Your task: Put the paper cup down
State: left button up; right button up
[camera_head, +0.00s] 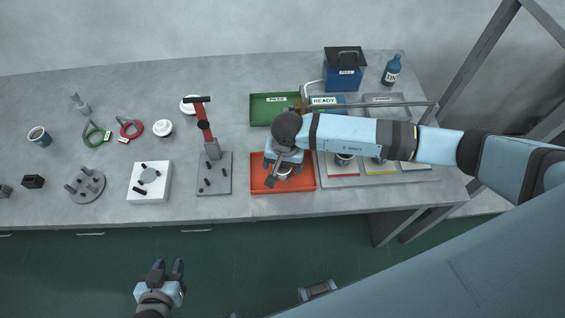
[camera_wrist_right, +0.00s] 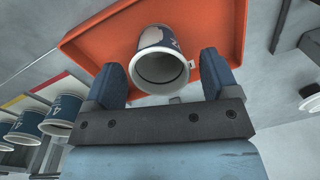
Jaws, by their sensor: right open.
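The paper cup (camera_wrist_right: 155,40), navy with white patches and a pale rim, is at the orange tray (camera_wrist_right: 92,45) in the right wrist view. My right gripper (camera_wrist_right: 163,85) is open, with one finger on each side of the cup's mouth end and visible gaps. In the head view the right gripper (camera_head: 284,172) is over the orange tray (camera_head: 258,183) and mostly hides the cup. My left gripper (camera_head: 168,268) is open and empty, in front of the table edge, away from the cup.
Several other cups (camera_wrist_right: 62,112) stand beside the orange tray on the right, in the head view. A grey press stand (camera_head: 222,187) stands close left.

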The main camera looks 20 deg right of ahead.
notch_tip(320, 180, up, 12)
jog(key=b, duration=0.2)
jog(key=shift+s+d+r, duration=0.15)
jog(key=shift+s+d, duration=0.05)
jog(key=shift+d, duration=0.2)
jog(key=shift+a, duration=0.1)
